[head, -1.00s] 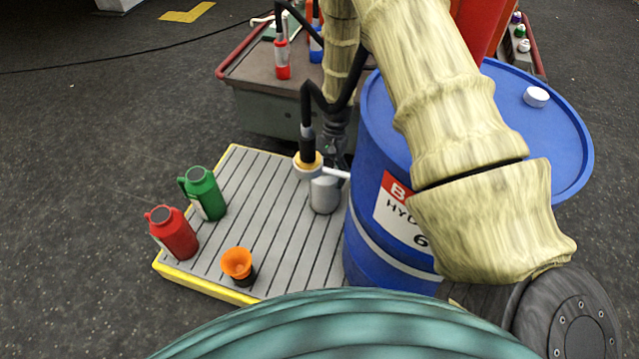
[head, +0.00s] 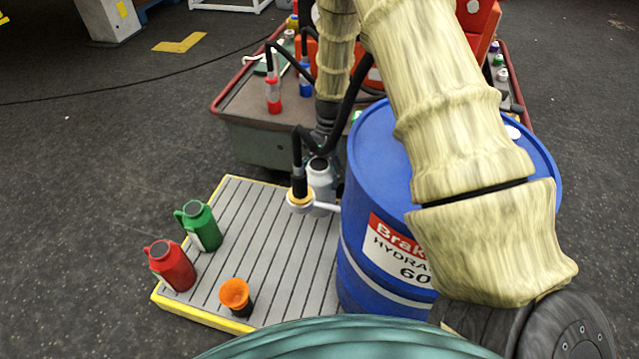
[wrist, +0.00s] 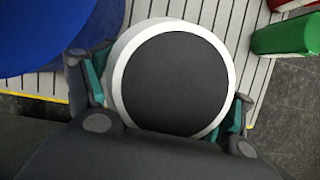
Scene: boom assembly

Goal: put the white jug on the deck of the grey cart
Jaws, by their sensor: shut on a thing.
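The white jug (head: 320,178) is upright in my gripper (head: 322,130), which is shut around its top. In the wrist view the jug's dark round top with a white rim (wrist: 172,80) sits between the fingers. It is over the far edge of the slatted platform, beside the blue drum; I cannot tell its exact height. The grey cart (head: 262,148) stands behind the platform, with a flat brownish deck (head: 238,106) and red side rails. The jug is in front of the cart, not over its deck.
The slatted platform (head: 275,265) has a yellow edge. On it are a red jug (head: 172,268), a green jug (head: 203,232) and an orange funnel (head: 235,293). A blue drum (head: 375,265) stands right; a black hose with a pale nozzle (head: 300,198) is close to my jug.

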